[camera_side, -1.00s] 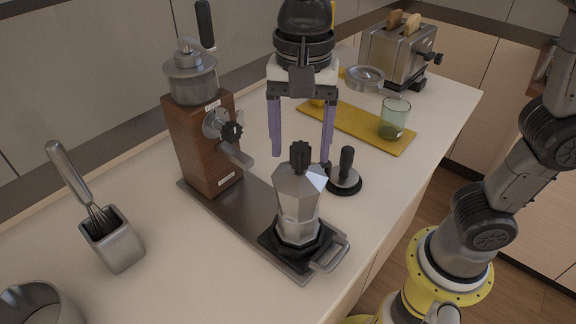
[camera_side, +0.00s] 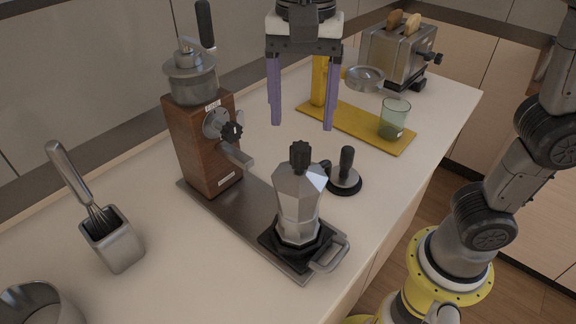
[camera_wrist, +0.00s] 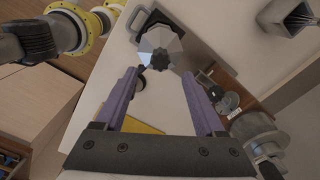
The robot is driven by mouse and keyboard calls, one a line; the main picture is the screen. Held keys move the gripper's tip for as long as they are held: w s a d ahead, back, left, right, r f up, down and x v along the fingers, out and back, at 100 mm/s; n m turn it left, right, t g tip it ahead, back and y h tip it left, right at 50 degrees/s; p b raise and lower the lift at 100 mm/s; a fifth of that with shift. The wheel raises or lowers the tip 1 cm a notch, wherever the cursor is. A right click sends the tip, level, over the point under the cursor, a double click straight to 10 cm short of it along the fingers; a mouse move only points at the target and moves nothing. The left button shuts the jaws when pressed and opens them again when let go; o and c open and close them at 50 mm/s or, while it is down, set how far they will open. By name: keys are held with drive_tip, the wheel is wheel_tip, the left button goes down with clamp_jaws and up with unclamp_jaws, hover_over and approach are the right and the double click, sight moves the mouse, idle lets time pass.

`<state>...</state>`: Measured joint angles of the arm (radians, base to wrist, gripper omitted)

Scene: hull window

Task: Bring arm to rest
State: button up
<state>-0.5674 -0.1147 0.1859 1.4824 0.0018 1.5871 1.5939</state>
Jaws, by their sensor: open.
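My gripper (camera_side: 302,122) is open and empty, its two purple fingers pointing down above the counter. In the side view it hangs behind the moka pot and to the right of the coffee grinder. It also shows in the wrist view (camera_wrist: 162,82), with nothing between the fingers. The silver moka pot (camera_side: 298,205) stands upright on a black plate on the metal tray (camera_side: 237,225). In the wrist view the moka pot (camera_wrist: 160,45) lies beyond the fingertips, apart from them.
The wooden grinder (camera_side: 205,140) stands on the tray's left end. A tamper (camera_side: 346,175) stands right of the moka pot. A yellow board (camera_side: 360,128) bears a green glass (camera_side: 394,117); a toaster (camera_side: 398,55) is behind. A whisk holder (camera_side: 113,240) is at left.

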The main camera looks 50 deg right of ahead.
drive_tip(key=s+d+m+t, duration=0.15)
drive_tip(key=s+d, duration=0.35)
drive_tip(key=d, duration=0.7)
drive_tip(key=s+d+f+n+t, duration=0.2)
drive_tip(key=f+n, duration=0.3)
drive_tip(key=n, duration=0.1)
drive_tip(key=s+d+f+n+t, duration=0.2)
drive_tip(key=f+n, duration=0.3)
drive_tip(key=n, duration=0.2)
drive_tip(key=shift+s+d+f, duration=0.35)
drive_tip(key=shift+s, duration=0.05)
